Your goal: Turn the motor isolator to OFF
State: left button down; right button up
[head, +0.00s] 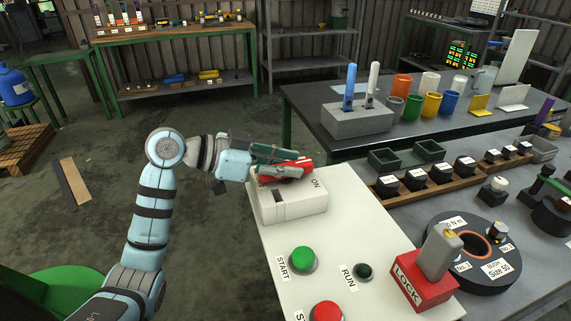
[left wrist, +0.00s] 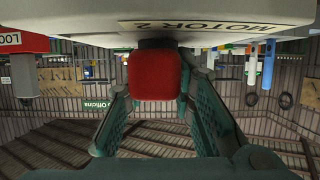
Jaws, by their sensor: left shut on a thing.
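The motor isolator is a pale box (head: 290,207) at the far left corner of the white panel, with an "ON" label on its top. Its red handle (head: 303,164) lies across the top, partly hidden by the fingers. My left gripper (head: 283,162) is shut on the red handle, with the fingers along its two sides. In the left wrist view the blunt end of the red handle (left wrist: 154,75) sits between the green fingers, under a pale surface labelled "MOTOR 2" (left wrist: 200,27). An OFF mark is not visible. My right gripper is not in view.
The white panel (head: 350,235) carries a green START button (head: 303,259), a red button (head: 327,313) and a small RUN lamp (head: 363,271). A red LOCK block (head: 425,289) stands at its right. A dark bench (head: 440,145) with cups lies behind.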

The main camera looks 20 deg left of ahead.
pick_arm(q)
jog(key=shift+s+n+y+p, duration=0.1)
jog(key=shift+n+y+p, duration=0.2)
jog(key=shift+p, duration=0.35)
jog(key=n+t+y+p, duration=0.2)
jog(key=n+y+p, duration=0.1)
jog(key=p, duration=0.2)
jog(key=n+t+y+p, duration=0.2)
jog(key=n+t+p, duration=0.1)
jog(key=p, duration=0.2)
jog(key=shift+r+n+y+p, duration=0.15)
jog(key=shift+n+y+p, duration=0.15)
jog(key=shift+y, duration=0.1)
jog(key=shift+f+n+t+y+p, duration=0.2)
jog(key=shift+n+t+y+p, duration=0.1)
jog(key=shift+n+y+p, duration=0.65)
jog(key=c, duration=1.4)
grip_release()
